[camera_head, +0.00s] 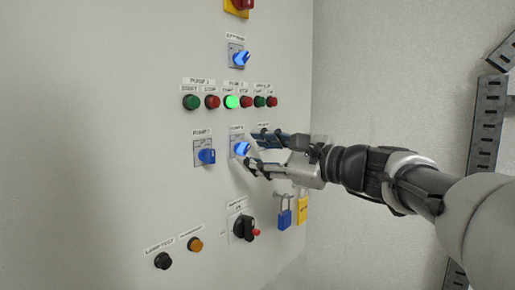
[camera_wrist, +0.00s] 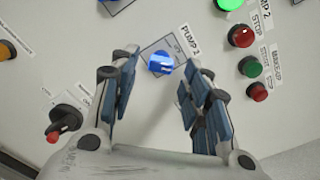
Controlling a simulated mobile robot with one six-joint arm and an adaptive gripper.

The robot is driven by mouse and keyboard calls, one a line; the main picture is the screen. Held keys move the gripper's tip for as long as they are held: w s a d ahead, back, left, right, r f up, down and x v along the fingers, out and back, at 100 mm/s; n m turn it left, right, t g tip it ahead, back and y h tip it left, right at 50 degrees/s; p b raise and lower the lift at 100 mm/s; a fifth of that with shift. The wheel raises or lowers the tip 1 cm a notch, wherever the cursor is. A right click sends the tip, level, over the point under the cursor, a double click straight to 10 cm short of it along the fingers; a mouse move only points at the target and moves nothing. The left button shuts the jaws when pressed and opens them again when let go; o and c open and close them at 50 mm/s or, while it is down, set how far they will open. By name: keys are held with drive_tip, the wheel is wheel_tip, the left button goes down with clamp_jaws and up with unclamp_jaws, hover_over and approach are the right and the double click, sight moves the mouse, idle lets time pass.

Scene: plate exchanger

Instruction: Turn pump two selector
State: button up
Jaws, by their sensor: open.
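The pump two selector is a blue knob (camera_head: 242,149) on a grey plate, on the light control panel (camera_head: 130,120). In the wrist view the knob (camera_wrist: 160,64) shows under a label reading PUMP 2, between and beyond my fingertips. My gripper (camera_head: 257,152) is open, with one finger above and one below the knob's level in the head view. In the wrist view my gripper (camera_wrist: 165,76) has its fingers to the left and right of the knob, with gaps on both sides. I cannot tell how deep the fingertips reach beside it.
The pump one selector (camera_head: 206,156) is close on the left. A lit green button (camera_head: 231,102) and several other buttons line the row above. Below are a black rotary switch (camera_head: 244,228), a blue padlock (camera_head: 285,219) and a yellow tag (camera_head: 302,209). Another blue selector (camera_head: 240,58) is higher up.

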sight(242, 148)
drive_tip(key=shift+x, duration=1.25)
drive_tip(key=shift+c, duration=0.3)
clamp_jaws()
